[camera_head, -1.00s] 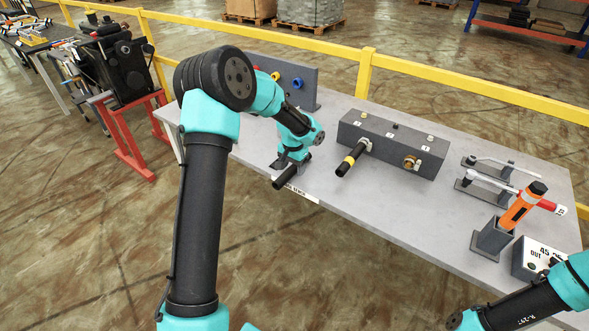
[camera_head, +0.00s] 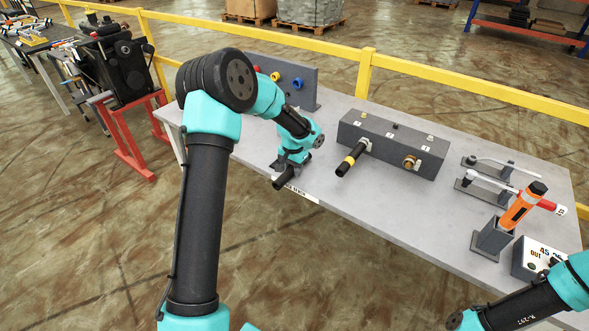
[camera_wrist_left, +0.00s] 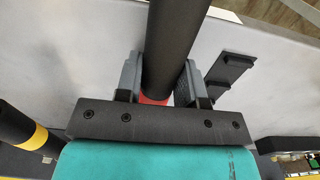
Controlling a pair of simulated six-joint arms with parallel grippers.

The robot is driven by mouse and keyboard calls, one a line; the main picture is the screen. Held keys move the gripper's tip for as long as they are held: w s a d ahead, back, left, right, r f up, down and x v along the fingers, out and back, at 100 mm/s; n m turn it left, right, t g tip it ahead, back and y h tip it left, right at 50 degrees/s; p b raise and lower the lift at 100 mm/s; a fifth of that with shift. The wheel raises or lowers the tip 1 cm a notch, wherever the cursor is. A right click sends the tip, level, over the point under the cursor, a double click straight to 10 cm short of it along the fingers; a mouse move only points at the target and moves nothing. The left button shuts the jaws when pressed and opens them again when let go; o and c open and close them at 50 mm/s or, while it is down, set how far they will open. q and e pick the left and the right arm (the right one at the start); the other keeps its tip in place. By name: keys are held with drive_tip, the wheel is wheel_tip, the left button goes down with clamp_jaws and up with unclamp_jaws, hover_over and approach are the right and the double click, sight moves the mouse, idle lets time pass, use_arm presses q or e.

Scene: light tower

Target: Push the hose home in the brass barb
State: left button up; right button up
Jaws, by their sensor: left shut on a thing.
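My left gripper (camera_head: 290,163) is shut on a black hose (camera_head: 284,179) near the front edge of the table. In the left wrist view the jaws (camera_wrist_left: 160,82) stand on both sides of this hose (camera_wrist_left: 172,40), and a red band (camera_wrist_left: 153,100) shows on it between them. The hose's far end is hidden by the gripper in the head view. The brass barb (camera_head: 410,161) sits on the front of the grey block (camera_head: 380,135), well to the right of the gripper and apart from the held hose. My right gripper is out of view; only part of that arm shows at the lower right.
Another black hose with a yellow band (camera_head: 350,160) sticks out of the block's left part, between my left gripper and the brass barb. A grey panel with coloured ports (camera_head: 298,84) stands behind. An orange tool (camera_head: 520,208) stands in a holder at the right.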

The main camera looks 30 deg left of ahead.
use_arm(q)
clamp_jaws()
drive_tip(key=shift+r, duration=0.15)
drive_tip(key=shift+r, duration=1.5)
drive_tip(key=shift+s+d+r, duration=0.15)
drive_tip(key=shift+s, duration=0.1)
drive_tip(key=s+d+r, duration=0.1)
drive_tip(key=s+d, duration=0.7)
drive_tip(key=s, duration=0.5)
drive_tip(key=shift+r, duration=0.2)
drive_tip(key=shift+d, duration=0.1)
